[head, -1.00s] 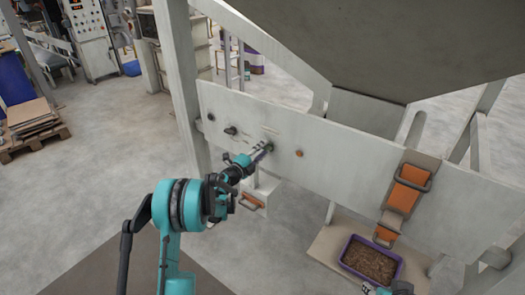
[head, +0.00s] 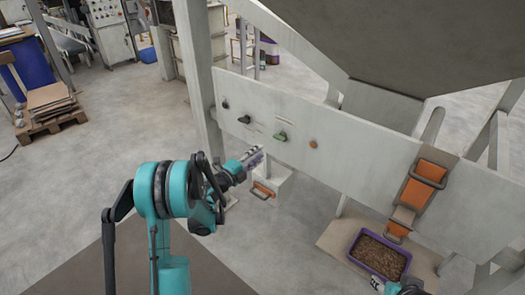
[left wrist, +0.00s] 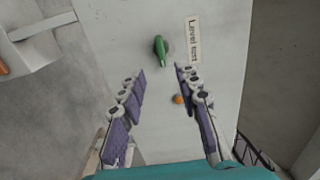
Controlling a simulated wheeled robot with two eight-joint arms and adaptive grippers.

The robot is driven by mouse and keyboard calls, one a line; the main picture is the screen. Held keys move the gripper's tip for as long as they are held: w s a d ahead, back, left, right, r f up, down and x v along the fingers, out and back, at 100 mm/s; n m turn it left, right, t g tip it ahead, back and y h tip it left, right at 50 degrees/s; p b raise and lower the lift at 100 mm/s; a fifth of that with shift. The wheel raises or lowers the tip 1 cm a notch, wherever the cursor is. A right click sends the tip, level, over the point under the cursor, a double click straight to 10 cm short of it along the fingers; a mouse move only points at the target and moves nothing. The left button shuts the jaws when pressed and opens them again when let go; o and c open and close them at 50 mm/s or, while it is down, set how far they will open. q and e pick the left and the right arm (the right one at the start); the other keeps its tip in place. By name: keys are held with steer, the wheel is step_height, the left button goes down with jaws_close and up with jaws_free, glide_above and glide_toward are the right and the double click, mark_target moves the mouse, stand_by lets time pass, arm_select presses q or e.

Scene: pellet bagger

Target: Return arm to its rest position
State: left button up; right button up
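My left gripper (head: 254,158) is in front of the white panel (head: 350,165), below and left of the green knob (head: 281,136) and apart from it. In the left wrist view the two purple-padded fingers of my left gripper (left wrist: 161,73) are spread with nothing between them. The green knob (left wrist: 160,48) shows beyond the fingertips, beside a printed label (left wrist: 193,40). My right gripper (head: 377,284) shows only in small part at the bottom edge, by the purple tray (head: 350,262); its fingers are too small to read.
The panel also has dark knobs (head: 244,119) and an orange button (head: 313,145). An orange-handled gate (head: 420,187) stands above the tray of brown pellets (head: 378,258). A box with an orange handle (head: 264,190) is below my left gripper. Open floor (head: 95,165) lies to the left.

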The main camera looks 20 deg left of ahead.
stand_by(0.4)
arm_select(q)
step_height(320, 180, up, 14)
steer(key=s+a+n+t+y, duration=0.2)
steer(key=n+y, duration=0.4)
steer(key=n, duration=0.2)
steer(key=s+r+n+g+y, duration=0.2)
steer(key=s+r+n+y, duration=0.2)
steer(key=s+n, duration=0.3)
steer(key=s+d+f+n+g+h, duration=0.1)
steer(key=s+d+f+n+g, duration=0.1)
steer(key=s, duration=0.7)
steer(key=s+d+f+n+g+h, duration=0.1)
steer(key=s+d+f+n+g, duration=0.1)
steer(key=s+d+f+g, duration=0.2)
steer(key=s+d+f+n+g+h, duration=0.1)
steer(key=s+d+f, duration=0.5)
steer(key=s, duration=0.8)
step_height(320, 180, down, 4)
steer(key=n+g, duration=0.1)
steer(key=g, duration=0.1)
steer(key=shift+d+r+n+g+h, duration=0.15)
steer(key=shift+d+n+g+h, duration=0.25)
steer(key=shift+s, duration=0.1)
